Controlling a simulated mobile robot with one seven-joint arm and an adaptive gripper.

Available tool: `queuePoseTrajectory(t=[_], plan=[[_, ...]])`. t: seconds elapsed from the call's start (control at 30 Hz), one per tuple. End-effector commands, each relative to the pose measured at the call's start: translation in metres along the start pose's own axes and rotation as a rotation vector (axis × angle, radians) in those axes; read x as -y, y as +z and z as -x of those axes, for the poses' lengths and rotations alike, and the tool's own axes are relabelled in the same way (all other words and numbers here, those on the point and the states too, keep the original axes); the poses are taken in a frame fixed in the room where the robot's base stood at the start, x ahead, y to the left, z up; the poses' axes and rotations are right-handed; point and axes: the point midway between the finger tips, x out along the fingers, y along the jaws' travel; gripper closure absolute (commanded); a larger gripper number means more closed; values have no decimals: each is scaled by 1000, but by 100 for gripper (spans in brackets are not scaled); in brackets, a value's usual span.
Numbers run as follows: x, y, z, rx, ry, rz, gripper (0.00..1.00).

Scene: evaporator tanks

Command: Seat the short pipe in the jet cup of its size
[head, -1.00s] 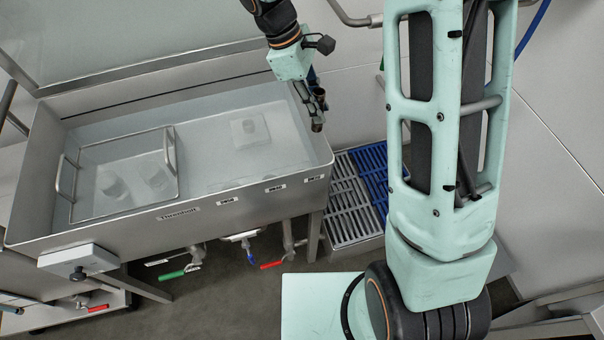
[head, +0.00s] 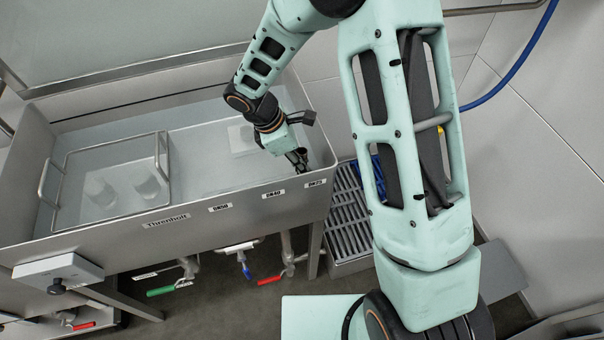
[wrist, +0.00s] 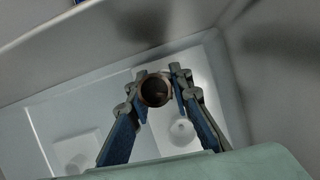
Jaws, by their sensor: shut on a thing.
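My gripper (head: 298,162) is over the right end of the steel tank, low near its front wall. In the wrist view my gripper (wrist: 161,80) is shut on the short pipe (wrist: 155,92), a brown, copper-like tube seen end-on with a dark bore. A pale round jet cup (wrist: 181,132) shows below, slightly right of the pipe and apart from it. Another cup (wrist: 80,158) stands on a square block at lower left. In the head view a white block with a cup (head: 241,140) lies left of my gripper; the pipe is mostly hidden there.
A wire basket (head: 105,148) at the tank's left contains two pale cylinders (head: 145,183). The tank's walls lie close around my gripper. A grey slatted crate (head: 352,215) stands outside at right.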

Motion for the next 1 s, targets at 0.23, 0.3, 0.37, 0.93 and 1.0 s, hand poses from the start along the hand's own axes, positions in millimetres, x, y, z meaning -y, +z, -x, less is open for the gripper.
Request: queuePoseTrajectory(t=[0.23,0.3,0.37,0.93,1.0], plan=[[1,-10,-24,0,-3,2,100],[1,-14,-33,0,-2,1,100],[0,-16,-38,1,-1,1,100],[0,-17,-40,0,0,-1,63],[0,-17,-40,0,0,-1,63]])
